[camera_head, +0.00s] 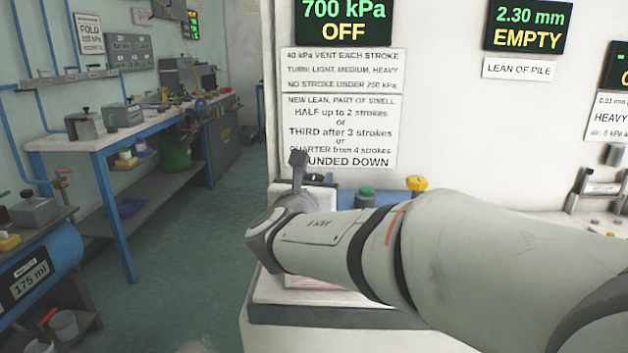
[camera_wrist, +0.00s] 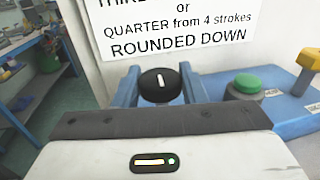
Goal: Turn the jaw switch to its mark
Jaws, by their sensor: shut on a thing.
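A round black knob with a white pointer line, which looks like the jaw switch (camera_wrist: 158,85), shows in the wrist view. Its pointer stands nearly upright, leaning slightly. My gripper (camera_wrist: 160,92) has one blue-grey finger on each side of the knob and is shut on it. The lower part of the knob is hidden behind the gripper body, and I cannot make out a mark around it.
A green button (camera_wrist: 244,86) and a yellow knob (camera_wrist: 308,72) stand right of the switch on a blue panel. A printed notice (camera_head: 338,130) hangs on the white wall behind. A display (camera_head: 343,22) reads 700 kPa OFF. The green aisle floor (camera_head: 190,270) on the left is clear.

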